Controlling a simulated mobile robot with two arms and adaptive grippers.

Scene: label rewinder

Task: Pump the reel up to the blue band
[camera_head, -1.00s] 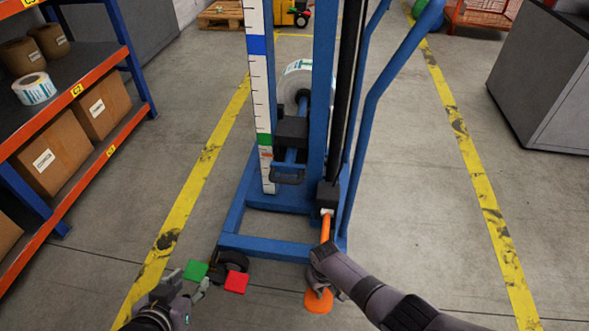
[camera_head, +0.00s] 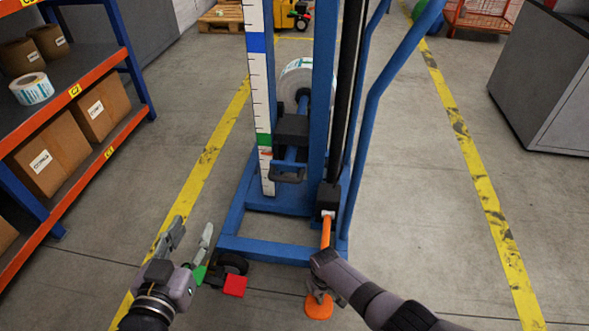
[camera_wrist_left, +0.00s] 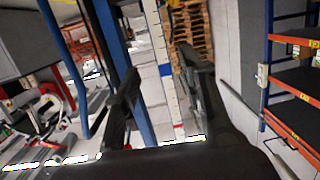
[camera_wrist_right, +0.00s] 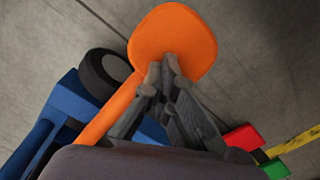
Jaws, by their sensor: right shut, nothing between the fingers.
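The white label reel (camera_head: 298,75) sits behind the blue mast, above a black carriage (camera_head: 291,130). The white scale carries a blue band (camera_head: 256,43) high up and a green band (camera_head: 264,139) low down. The carriage is about level with the green band, well below the blue one. The orange foot pedal (camera_head: 319,306) is at the front on an orange lever (camera_head: 326,232). My right gripper (camera_wrist_right: 162,72) is shut and empty, its fingertips over the pedal; contact is unclear. My left gripper (camera_head: 192,232) is open and empty, left of the stand's base.
A red pedal (camera_head: 235,286) and a green pedal (camera_head: 199,275) stand by the front-left wheel, close to my left gripper. An orange shelf rack (camera_head: 92,165) is at left, a grey cabinet (camera_head: 545,90) at right. Floor right of the stand is clear.

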